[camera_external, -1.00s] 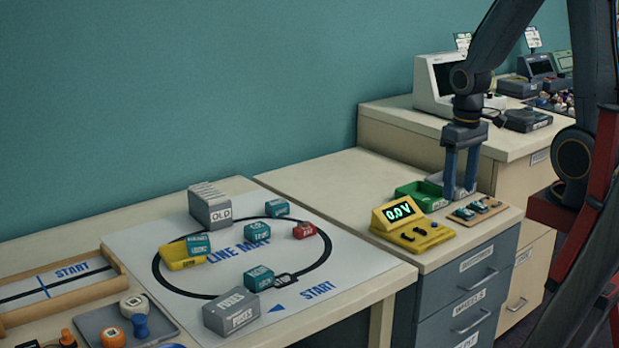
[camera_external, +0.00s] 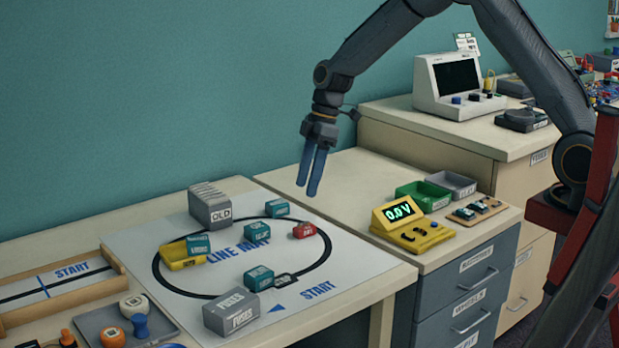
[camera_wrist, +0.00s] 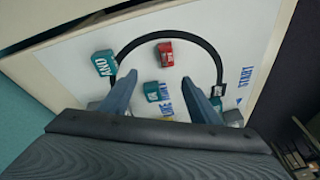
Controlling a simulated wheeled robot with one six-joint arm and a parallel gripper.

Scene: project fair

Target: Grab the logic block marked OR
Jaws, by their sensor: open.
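Several small teal blocks lie on the white line mat (camera_external: 135,238). One (camera_external: 277,208) is at the loop's back edge; in the wrist view this block (camera_wrist: 104,62) reads AND. Another teal block (camera_external: 256,229), also in the wrist view (camera_wrist: 152,91), sits inside the loop, its mark unclear. A third (camera_external: 259,278) is near the front and a fourth (camera_external: 198,243) is at the yellow tray. I cannot read which says OR. My gripper (camera_external: 307,188) (camera_wrist: 162,80) is open, empty and above the mat's back right.
A grey OLD box (camera_external: 210,211) and a grey FUSES box (camera_external: 231,313) stand on the mat. A yellow tray (camera_external: 180,257) lies at left. A yellow meter (camera_external: 412,228) and a green bin (camera_external: 424,194) stand on the right cabinet.

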